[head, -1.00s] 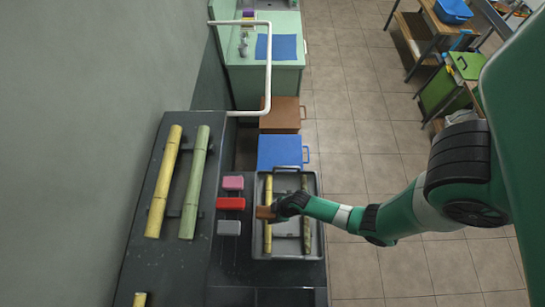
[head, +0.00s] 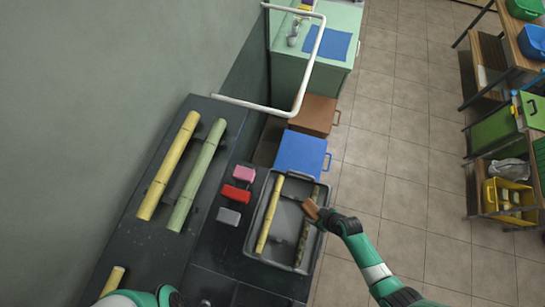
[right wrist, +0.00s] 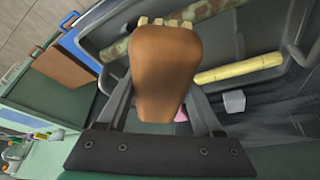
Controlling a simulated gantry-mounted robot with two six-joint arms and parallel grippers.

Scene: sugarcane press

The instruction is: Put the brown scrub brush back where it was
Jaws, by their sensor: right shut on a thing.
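The brown scrub brush (head: 311,207) is held by my right gripper (head: 325,215) over the right side of the grey tray (head: 284,262). In the right wrist view, the brush (right wrist: 165,75) fills the space between the two fingers, with pale bristles at its far end. My right gripper is shut on it. The tray holds a yellow cane (head: 269,213) and a mottled dark green cane (head: 306,228). My left gripper (head: 170,297) shows only partly at the bottom edge; its fingers cannot be made out.
Pink (head: 244,173), red (head: 236,195) and grey (head: 229,216) blocks sit left of the tray. A yellow cane (head: 168,165) and a green cane (head: 197,175) lie further left. A blue box (head: 301,153) stands behind the tray. A white pipe (head: 311,60) rises at the back.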

